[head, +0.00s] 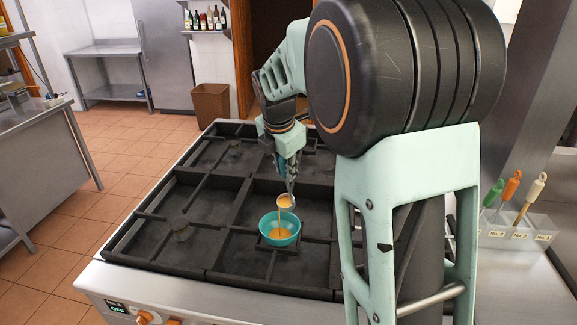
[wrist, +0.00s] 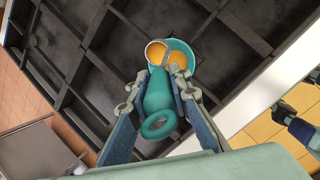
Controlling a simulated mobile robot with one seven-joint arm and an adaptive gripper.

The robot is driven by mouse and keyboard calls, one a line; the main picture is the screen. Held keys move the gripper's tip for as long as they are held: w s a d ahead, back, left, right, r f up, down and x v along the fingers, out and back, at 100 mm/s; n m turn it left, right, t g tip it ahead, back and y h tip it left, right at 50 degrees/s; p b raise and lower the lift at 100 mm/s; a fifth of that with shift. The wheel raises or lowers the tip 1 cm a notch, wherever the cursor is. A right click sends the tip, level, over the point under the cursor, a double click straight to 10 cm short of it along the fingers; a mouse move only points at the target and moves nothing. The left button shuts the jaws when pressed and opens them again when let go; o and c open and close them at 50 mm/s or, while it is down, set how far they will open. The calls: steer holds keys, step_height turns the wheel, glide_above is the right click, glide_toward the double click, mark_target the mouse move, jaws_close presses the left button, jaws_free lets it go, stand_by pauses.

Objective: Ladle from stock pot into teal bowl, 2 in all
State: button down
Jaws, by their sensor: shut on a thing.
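My gripper (head: 290,178) is shut on the teal handle of a ladle (wrist: 160,95). The ladle's cup (head: 286,202) holds orange liquid and is just above the teal bowl (head: 265,232). A thin orange stream seems to run from the cup down into the bowl, where orange liquid lies. The bowl stands on the grill's dark grate. In the wrist view the ladle's cup (wrist: 156,50) overlaps the teal bowl (wrist: 190,62), which also shows orange liquid. I cannot make out the stock pot; my arm covers much of the right side of the head view.
The slatted grill (head: 185,205) has wide free areas left of the bowl. A clear holder (head: 515,238) with green, orange and cream-handled utensils stands on the right counter. A brown bin (head: 210,105) and a steel table (head: 115,50) are in the background.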

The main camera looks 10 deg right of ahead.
steer(key=s+a, duration=0.1)
steer(key=s+a+f+t+h+b, duration=0.1)
steer(key=shift+s+a+f+t+h, duration=0.1)
steer(key=shift+a+f+t+h, duration=0.1)
steer(key=shift+a+t+h, duration=0.15)
stand_by(0.4)
steer(key=shift+s+a+f+t+h+b, duration=0.3)
steer(key=shift+a+b, duration=0.25)
steer(key=shift+b, duration=0.9)
steer(key=shift+s+a+f+n+t+h+b, duration=0.3)
steer(key=shift+s+a+f+t+h+b, duration=0.65)
steer(key=shift+b, duration=4.15)
steer(key=shift+t+h, duration=0.6)
steer(key=shift+h, duration=0.2)
steer(key=shift+s+a+f+b, duration=0.55)
steer(key=shift+f+b, duration=0.25)
steer(key=shift+b, duration=1.15)
steer(key=shift+s+a+f+b, duration=0.35)
steer(key=shift+a+f+b, duration=0.35)
steer(key=shift+b, duration=1.25)
steer(key=shift+s+a+f+t+h+b, duration=0.2)
steer(key=shift+f+b, duration=0.25)
steer(key=shift+b, duration=0.35)
steer(key=shift+s+a+f+t+h+b, duration=0.2)
steer(key=shift+f+b, duration=0.2)
steer(key=shift+b, duration=0.45)
steer(key=shift+s+a+f+t+h+b, duration=0.1)
steer(key=shift+f+t+b, duration=0.1)
steer(key=shift+f+b, duration=0.45)
